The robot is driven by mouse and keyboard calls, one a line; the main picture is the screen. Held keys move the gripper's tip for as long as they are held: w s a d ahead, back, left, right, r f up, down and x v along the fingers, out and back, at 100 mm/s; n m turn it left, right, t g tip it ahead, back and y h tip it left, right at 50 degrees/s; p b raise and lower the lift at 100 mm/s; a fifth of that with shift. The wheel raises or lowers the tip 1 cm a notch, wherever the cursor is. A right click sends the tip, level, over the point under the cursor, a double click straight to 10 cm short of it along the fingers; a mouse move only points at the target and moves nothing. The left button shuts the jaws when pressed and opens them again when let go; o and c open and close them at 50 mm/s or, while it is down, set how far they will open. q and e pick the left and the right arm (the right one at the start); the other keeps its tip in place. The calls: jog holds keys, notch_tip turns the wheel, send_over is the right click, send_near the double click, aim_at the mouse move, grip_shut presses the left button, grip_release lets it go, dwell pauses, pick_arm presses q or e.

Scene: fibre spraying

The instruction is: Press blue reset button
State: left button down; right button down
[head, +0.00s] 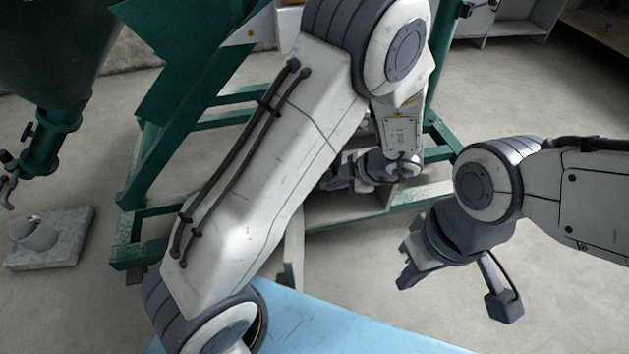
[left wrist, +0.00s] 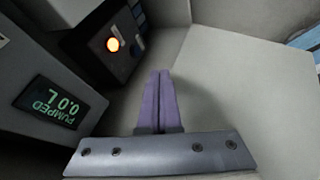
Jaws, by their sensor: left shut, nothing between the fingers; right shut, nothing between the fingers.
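In the left wrist view a dark control panel (left wrist: 85,45) is at the upper left. It carries a lit orange round light or button (left wrist: 113,44) and small dark bluish controls (left wrist: 138,12) near its top edge; I cannot tell which is the blue reset button. My left gripper (left wrist: 160,75) is shut and empty, its purple fingers pointing up the picture, to the right of and apart from the panel. In the head view my left gripper (head: 328,183) is partly hidden behind my left arm. My right gripper (head: 404,281) is shut and empty, low at right of centre.
A display (left wrist: 58,102) reads "PUMPED 0.0 L" upside down. A green frame (head: 150,225) stands behind my left arm. A blue surface (head: 330,325) is at the bottom. A green hopper (head: 60,50) and a grey block (head: 65,250) are at left. Open floor lies at right.

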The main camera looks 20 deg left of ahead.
pick_arm(q)
jog(key=w+a+f+b, duration=0.5)
jog(key=a+f+b, duration=0.3)
jog(key=b, duration=0.1)
dwell(0.4)
jog(key=w+a+p, duration=0.1)
jog(key=p, duration=0.2)
jog(key=shift+w+r, duration=0.1)
jog(key=shift+w, duration=0.25)
jog(key=shift+s, duration=0.1)
